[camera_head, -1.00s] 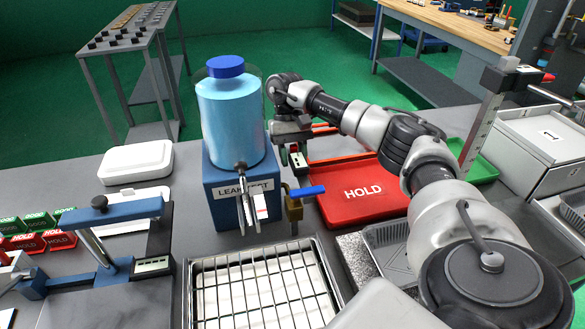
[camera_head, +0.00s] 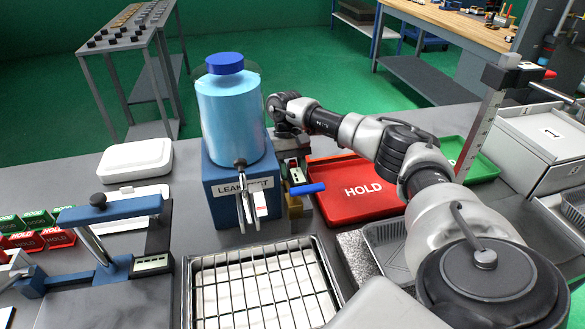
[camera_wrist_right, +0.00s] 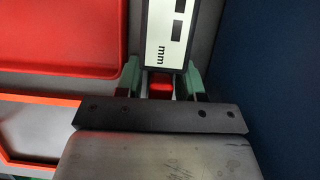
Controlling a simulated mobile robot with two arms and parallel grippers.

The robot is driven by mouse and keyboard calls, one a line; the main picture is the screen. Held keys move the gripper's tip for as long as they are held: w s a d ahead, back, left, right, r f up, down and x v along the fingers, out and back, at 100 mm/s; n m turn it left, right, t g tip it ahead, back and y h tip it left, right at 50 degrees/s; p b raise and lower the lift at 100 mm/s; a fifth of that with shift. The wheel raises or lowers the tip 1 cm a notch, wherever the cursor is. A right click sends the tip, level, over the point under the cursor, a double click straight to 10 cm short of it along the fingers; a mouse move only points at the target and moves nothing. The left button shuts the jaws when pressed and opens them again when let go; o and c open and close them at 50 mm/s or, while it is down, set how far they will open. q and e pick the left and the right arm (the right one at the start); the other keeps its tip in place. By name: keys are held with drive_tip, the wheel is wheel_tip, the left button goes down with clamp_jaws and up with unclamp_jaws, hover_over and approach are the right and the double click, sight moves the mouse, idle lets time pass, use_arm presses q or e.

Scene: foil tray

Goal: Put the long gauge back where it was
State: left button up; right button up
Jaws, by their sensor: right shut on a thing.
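My right gripper (camera_head: 294,162) is behind and to the right of the blue leak-test stand. It also shows in the right wrist view (camera_wrist_right: 162,88), its two greenish fingers shut on the long gauge. The long gauge (camera_wrist_right: 168,35) shows there as a white display panel with dark segments and "mm", with a small red part between the fingers. In the head view only a small part of the gauge (camera_head: 297,176) shows, below the gripper and behind the brass valve. Its far end is hidden, and I cannot tell whether it touches the table. My left gripper is not in view.
The leak-test stand (camera_head: 220,196) with its blue tank (camera_head: 231,120) stands close left of the gripper. A red HOLD tray (camera_head: 340,207) lies just right. A wire-grid tray (camera_head: 190,300) is in front. A tall scale post (camera_head: 482,130) stands further right.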

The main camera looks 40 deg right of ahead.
drive_tip(key=o, duration=0.7)
drive_tip(key=shift+r+p, duration=0.5)
drive_tip(key=shift+p, duration=0.1)
drive_tip(key=b+v, duration=0.1)
drive_tip(key=v, duration=0.5)
drive_tip(key=shift+w+r, duration=0.1)
drive_tip(key=shift+r, duration=0.15)
drive_tip(key=p+v, duration=0.1)
drive_tip(key=v, duration=0.4)
drive_tip(key=shift+d+r+p, duration=0.1)
drive_tip(key=shift+r+p, duration=0.2)
drive_tip(key=shift+p, duration=0.05)
